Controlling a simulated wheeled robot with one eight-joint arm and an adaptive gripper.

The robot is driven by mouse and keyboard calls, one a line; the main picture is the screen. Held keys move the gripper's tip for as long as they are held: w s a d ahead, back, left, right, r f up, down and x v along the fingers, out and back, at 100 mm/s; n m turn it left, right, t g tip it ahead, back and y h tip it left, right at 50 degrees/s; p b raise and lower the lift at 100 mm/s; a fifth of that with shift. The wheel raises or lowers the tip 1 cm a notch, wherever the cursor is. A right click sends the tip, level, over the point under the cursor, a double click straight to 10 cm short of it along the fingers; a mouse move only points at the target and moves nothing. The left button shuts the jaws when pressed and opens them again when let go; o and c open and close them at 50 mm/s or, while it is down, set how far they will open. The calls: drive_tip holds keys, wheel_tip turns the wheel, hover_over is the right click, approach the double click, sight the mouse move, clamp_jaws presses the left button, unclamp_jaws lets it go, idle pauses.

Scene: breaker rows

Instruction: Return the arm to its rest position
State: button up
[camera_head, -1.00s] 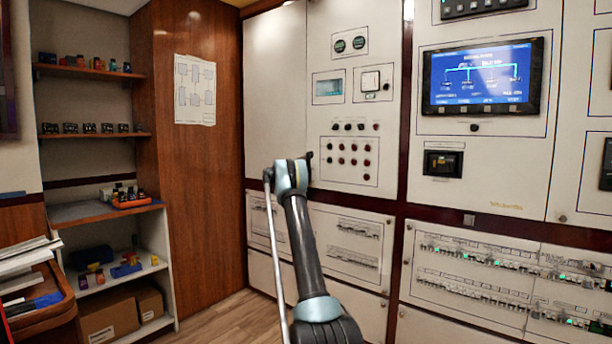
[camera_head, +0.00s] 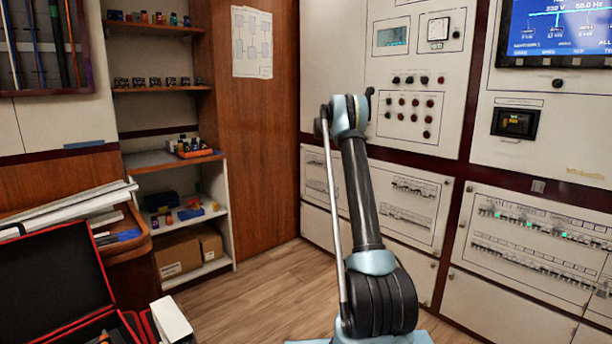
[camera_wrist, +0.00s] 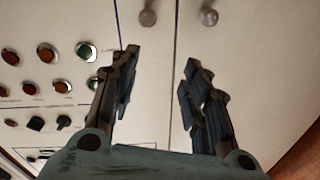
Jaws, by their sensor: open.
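My gripper (camera_wrist: 160,78) shows in the wrist view with its two dark fingers spread apart and nothing between them. Behind the fingers is a pale cabinet panel (camera_wrist: 245,60) with a vertical seam and two round knobs. In the head view my arm (camera_head: 362,190) stands raised and bent in front of the cabinets. The gripper itself is hidden in the head view behind the arm's upper joint.
Breaker rows (camera_head: 540,235) fill the lower right cabinet. A button panel (camera_head: 412,105) is right of the arm's top. Shelves (camera_head: 160,90) stand at the left. An open black and red case (camera_head: 55,275) lies at lower left. Wooden floor (camera_head: 260,290) is clear between.

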drive_tip(key=s+a+r+n+t+y, duration=0.65)
drive_tip(key=s+a+r+y, duration=0.25)
drive_tip(key=s+a+r, duration=0.3)
drive_tip(key=s+a+f+n+g+y, duration=0.1)
drive_tip(key=s+a+f+n+y, duration=0.25)
drive_tip(key=s, duration=0.55)
drive_tip(key=s+a+n+g+y, duration=0.2)
drive_tip(key=s+a+n+y, duration=0.15)
drive_tip(key=s+a, duration=0.35)
drive_tip(key=s+d+f+g, duration=0.1)
drive_tip(key=s+f+g, duration=0.3)
drive_tip(key=s+f, duration=0.9)
drive_tip(key=s+d+f+g+h, duration=0.1)
drive_tip(key=s+f+g, duration=0.4)
drive_tip(key=s+f, duration=0.8)
drive_tip(key=s+d+f+m+g+h, duration=0.1)
drive_tip(key=s+d+f+g, duration=0.2)
drive_tip(key=s+f, duration=1.1)
drive_tip(key=s+g, duration=0.1)
drive_tip(key=s, duration=1.8)
drive_tip(key=shift+g, duration=0.35)
drive_tip(key=shift+s, duration=0.1)
